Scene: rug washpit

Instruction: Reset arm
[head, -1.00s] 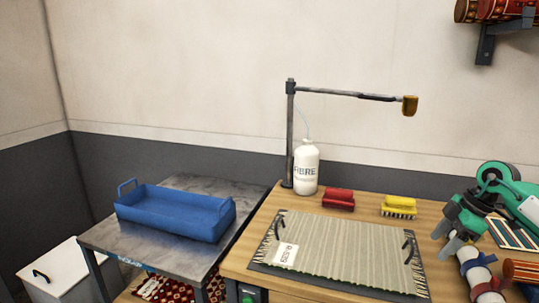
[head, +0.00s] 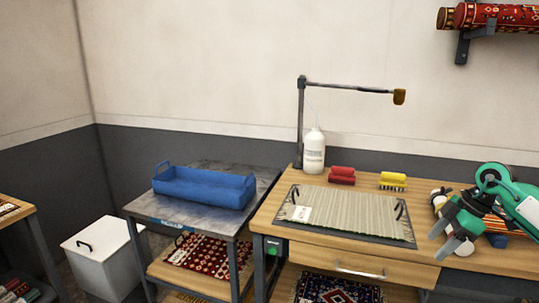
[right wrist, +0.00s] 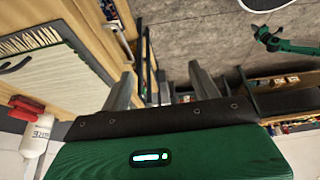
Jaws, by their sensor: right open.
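My right gripper (head: 443,241) is open and empty at the right of the head view, in front of the wooden bench's front edge. In the right wrist view its two grey fingers (right wrist: 162,86) stand apart with nothing between them. My right arm hides part of the rolled items on the bench behind it. My left gripper does not show in the head view. A small green arm part (right wrist: 274,38), seemingly my left arm, shows in the right wrist view; its jaws are too small to read.
The wooden bench (head: 275,208) holds a mat tray (head: 350,215), a white bottle (head: 314,153), a red brush (head: 342,175) and a yellow brush (head: 393,181). A blue basin (head: 203,186) stands on the grey side table (head: 150,207). A white bin (head: 100,255) is on the floor.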

